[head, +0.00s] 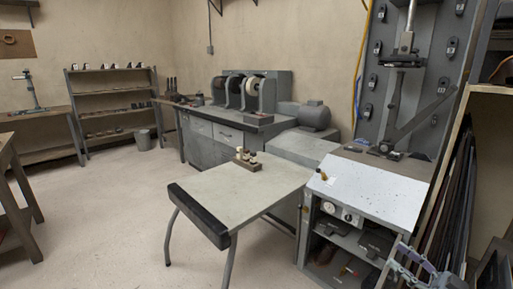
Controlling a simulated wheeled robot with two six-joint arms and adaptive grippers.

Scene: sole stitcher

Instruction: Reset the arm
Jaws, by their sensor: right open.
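My right gripper (412,264) is at the bottom right corner, in front of the white-topped cabinet. Its jaws are open and I see nothing between them. My left gripper is not in view. A tall grey machine (405,62) stands on the cabinet at the right, with an upright post and a slanting grey arm (424,115). The gripper is well below this slanting arm and apart from it.
The white-topped cabinet (375,187) has dials and open shelves. A grinder bench (230,118) and shoe shelves (112,100) stand behind.

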